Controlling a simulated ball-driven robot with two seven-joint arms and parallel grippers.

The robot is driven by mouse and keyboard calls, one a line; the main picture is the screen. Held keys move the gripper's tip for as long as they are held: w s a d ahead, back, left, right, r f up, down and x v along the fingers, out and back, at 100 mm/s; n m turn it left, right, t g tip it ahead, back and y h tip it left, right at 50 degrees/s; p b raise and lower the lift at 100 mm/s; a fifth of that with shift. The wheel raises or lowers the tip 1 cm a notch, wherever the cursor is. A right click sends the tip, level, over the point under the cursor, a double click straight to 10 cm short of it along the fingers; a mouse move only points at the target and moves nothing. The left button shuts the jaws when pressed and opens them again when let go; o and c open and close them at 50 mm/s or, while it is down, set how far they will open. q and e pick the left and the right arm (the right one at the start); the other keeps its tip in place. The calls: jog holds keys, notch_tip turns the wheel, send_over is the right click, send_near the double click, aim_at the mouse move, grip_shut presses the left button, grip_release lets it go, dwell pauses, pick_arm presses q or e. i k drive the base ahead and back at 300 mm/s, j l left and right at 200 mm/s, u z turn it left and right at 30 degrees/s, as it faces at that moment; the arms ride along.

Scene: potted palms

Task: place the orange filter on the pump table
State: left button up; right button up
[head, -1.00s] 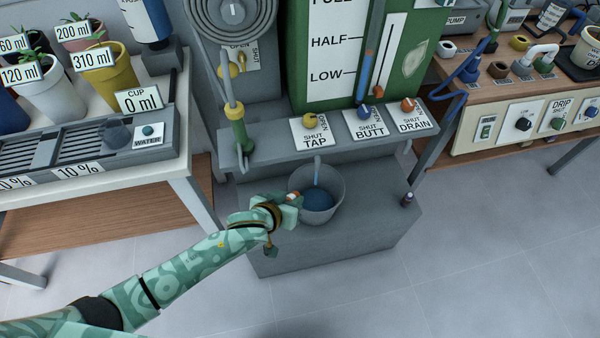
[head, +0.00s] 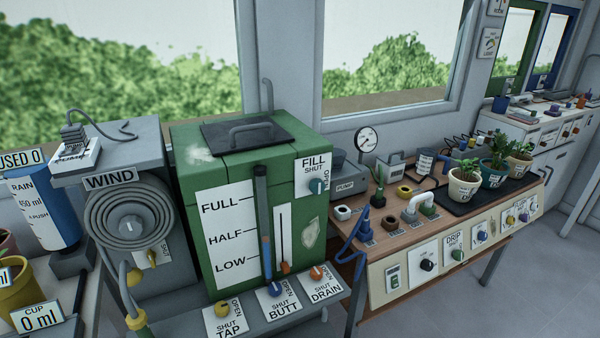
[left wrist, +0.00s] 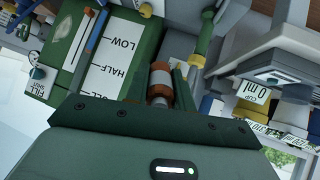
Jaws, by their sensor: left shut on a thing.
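The orange filter (left wrist: 160,82), a small cylinder with orange bands and a pale middle, is held in my left gripper (left wrist: 159,73) in the left wrist view. The dark green fingers are shut on either side of it. The pump table (head: 410,241) has a wooden top and stands right of the green water butt in the head view. Several fittings stand on it. Neither gripper shows in the head view, so the filter's distance from the table cannot be told there.
The green butt (head: 209,196) has a front shelf with tap, butt and drain knobs. A blue hose (head: 352,240) hangs at the pump table's left end. A black mat (head: 468,207) holds potted plants. Grey floor (head: 545,270) is clear at the right.

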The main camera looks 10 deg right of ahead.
aim_at(429, 184)
jog(key=i+l, duration=0.2)
jog(key=l, duration=0.25)
jog(key=i+l+z, duration=0.1)
jog(key=i+l, duration=0.15)
jog(key=l, duration=0.25)
jog(key=i+l, duration=0.25)
jog(key=l, duration=0.2)
jog(key=i+l+z, duration=0.1)
jog(key=l, duration=0.35)
jog(key=i+l, duration=0.4)
jog(key=i+l+z, duration=0.1)
jog(key=i+l, duration=0.15)
jog(key=l, duration=0.25)
